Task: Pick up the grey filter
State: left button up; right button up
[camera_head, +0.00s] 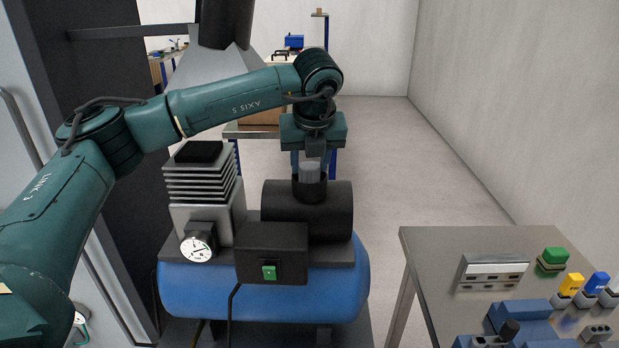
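The grey filter (310,170) is a small light-grey cylinder. It stands upright in a short black socket (310,188) on top of the black motor cylinder (335,215) of the blue compressor (262,290). My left gripper (313,156) points down right at the filter's top from above. Its fingers are dark and small, and they overlap the filter's upper end in this view. I cannot tell whether they touch it or how far apart they are. My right gripper is not in view.
The compressor's finned block (200,182), gauge (200,246) and black switch box (271,252) stand close to the filter. A metal table (430,262) with coloured parts is at the right. A dark panel (130,200) is at the left.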

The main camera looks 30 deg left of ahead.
pick_arm(q)
jog(key=c, duration=0.5)
jog(key=shift+r, duration=0.1)
